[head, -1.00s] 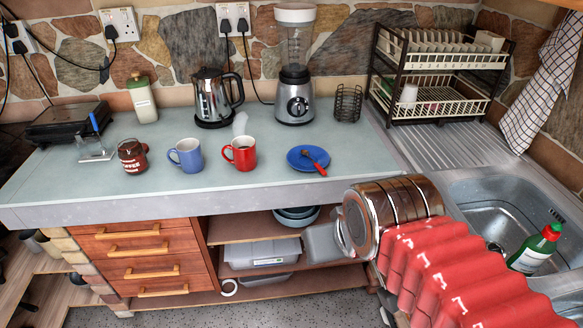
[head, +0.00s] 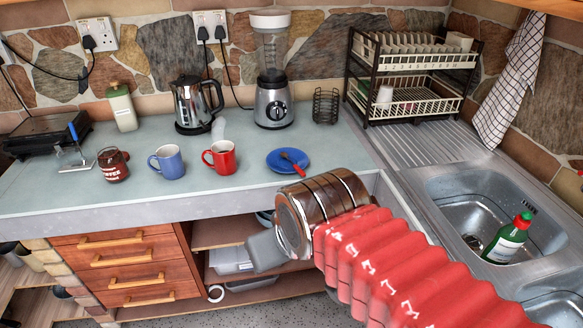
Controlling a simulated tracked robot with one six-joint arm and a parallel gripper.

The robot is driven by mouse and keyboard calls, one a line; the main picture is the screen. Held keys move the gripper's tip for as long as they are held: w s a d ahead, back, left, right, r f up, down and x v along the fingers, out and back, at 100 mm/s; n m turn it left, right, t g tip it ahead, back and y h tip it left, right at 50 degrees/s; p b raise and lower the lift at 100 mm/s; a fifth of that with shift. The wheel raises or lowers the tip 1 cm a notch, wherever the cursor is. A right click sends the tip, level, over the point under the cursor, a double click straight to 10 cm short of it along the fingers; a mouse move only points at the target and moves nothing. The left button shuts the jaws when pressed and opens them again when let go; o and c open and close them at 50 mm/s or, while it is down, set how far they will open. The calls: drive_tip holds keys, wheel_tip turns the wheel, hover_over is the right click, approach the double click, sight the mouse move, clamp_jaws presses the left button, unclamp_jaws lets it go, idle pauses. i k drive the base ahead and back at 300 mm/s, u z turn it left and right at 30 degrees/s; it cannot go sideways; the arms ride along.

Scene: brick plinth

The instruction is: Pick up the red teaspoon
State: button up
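The red teaspoon (head: 296,164) lies on a blue plate (head: 274,162) on the counter, its handle reaching over the plate's front right rim. My arm comes in from the lower right, with a red ribbed sleeve and a metal cylinder. My gripper (head: 265,252) is a blurred grey shape at its end, in front of the counter's edge and lower in the picture than the plate. It is apart from the spoon. Its fingers cannot be made out.
A red mug (head: 222,158), a blue mug (head: 168,162) and a coffee jar (head: 113,165) stand left of the plate. A blender (head: 273,100) and a wire holder (head: 326,106) stand behind it. A sink (head: 470,205) with a green bottle (head: 508,240) is at right.

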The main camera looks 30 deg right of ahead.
sight(283, 154)
drive_tip(key=z, duration=0.05)
drive_tip(key=i, duration=1)
drive_tip(key=u, duration=0.05)
